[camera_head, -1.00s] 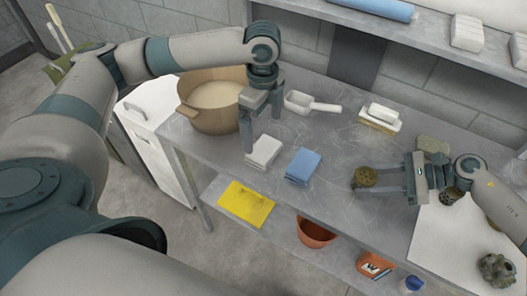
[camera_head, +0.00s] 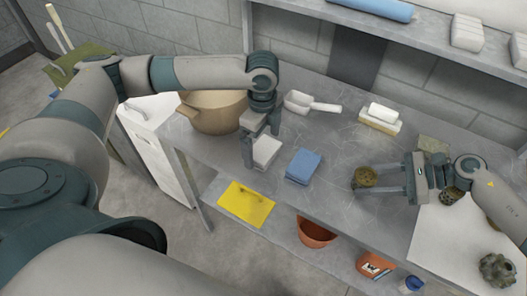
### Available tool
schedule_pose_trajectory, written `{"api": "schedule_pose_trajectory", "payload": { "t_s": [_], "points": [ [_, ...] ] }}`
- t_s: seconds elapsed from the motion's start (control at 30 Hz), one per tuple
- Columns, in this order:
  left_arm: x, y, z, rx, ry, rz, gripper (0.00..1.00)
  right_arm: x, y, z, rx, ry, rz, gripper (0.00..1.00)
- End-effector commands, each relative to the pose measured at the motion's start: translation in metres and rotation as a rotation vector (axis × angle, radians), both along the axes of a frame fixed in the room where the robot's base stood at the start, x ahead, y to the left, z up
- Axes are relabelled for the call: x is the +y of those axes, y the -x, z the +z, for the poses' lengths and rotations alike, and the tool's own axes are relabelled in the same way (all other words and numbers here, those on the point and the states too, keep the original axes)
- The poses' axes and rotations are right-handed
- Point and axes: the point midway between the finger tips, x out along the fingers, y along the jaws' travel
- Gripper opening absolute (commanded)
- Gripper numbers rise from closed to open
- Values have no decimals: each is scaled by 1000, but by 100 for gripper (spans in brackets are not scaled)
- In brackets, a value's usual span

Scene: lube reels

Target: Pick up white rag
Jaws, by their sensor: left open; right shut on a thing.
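The white rag (camera_head: 264,152) lies folded on the grey metal table, left of a folded blue rag (camera_head: 304,166). My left gripper (camera_head: 261,152) points down at the white rag, with its fingers apart on either side of it. I cannot tell whether the fingers touch the rag. My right gripper (camera_head: 368,182) is at the right of the table, shut on a round brownish, reel-like part (camera_head: 366,177).
A tan pot (camera_head: 214,112) stands behind and left of my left gripper. A white scoop (camera_head: 312,104) and stacked pale blocks (camera_head: 380,119) lie farther back. A lower shelf holds a yellow cloth (camera_head: 246,203) and orange bowl (camera_head: 316,232).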

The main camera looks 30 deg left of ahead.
Motion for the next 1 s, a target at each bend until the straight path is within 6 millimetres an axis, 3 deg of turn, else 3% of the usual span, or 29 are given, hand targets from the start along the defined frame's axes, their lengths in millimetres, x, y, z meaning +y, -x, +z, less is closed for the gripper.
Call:
{"api": "schedule_pose_trajectory", "payload": {
  "t_s": [0.17,0.6,0.67,0.8,1.0],
  "points": [
    [0,1,-12,1,0,-1,100,0,0,0,0,0,1,28],
    [0,0,-13,0,0,-1,100,0,0,0,0,0,1,28],
    [0,0,-13,0,0,-1,90,0,0,0,0,0,1,28],
    [0,0,-13,0,0,-1,57,0,0,0,0,0,1,28],
    [0,0,-12,-1,0,-1,56,0,0,0,0,0,1,28]
  ]
}}
